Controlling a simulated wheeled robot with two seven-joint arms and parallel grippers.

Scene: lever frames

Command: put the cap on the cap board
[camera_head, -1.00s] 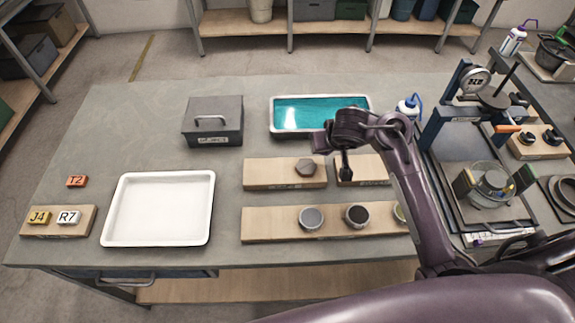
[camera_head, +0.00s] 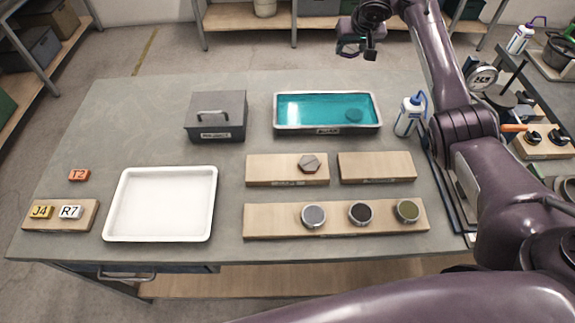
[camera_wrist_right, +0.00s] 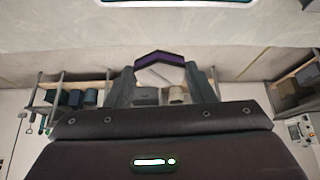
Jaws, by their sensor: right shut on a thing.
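My right gripper (camera_head: 358,50) is raised high beyond the back edge of the table, past the teal tray. In the right wrist view a hexagonal cap (camera_wrist_right: 160,70), with a purple edge and a pale face, sits between its fingers; the gripper is shut on it. The cap is hard to make out in the head view. Another hexagonal grey piece (camera_head: 309,163) lies on the back left wooden board (camera_head: 268,170). The back right wooden board (camera_head: 377,167) is bare. I cannot read their labels, so I cannot tell which is the cap board. My left gripper is not in view.
A front board (camera_head: 270,221) bears three round pots (camera_head: 360,212). A teal-filled tray (camera_head: 300,108) holds a dark disc. A grey box (camera_head: 215,115), white tray (camera_head: 160,205), blue-capped bottle (camera_head: 408,116) and tag board (camera_head: 60,226) stand around. My right arm hides the right side.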

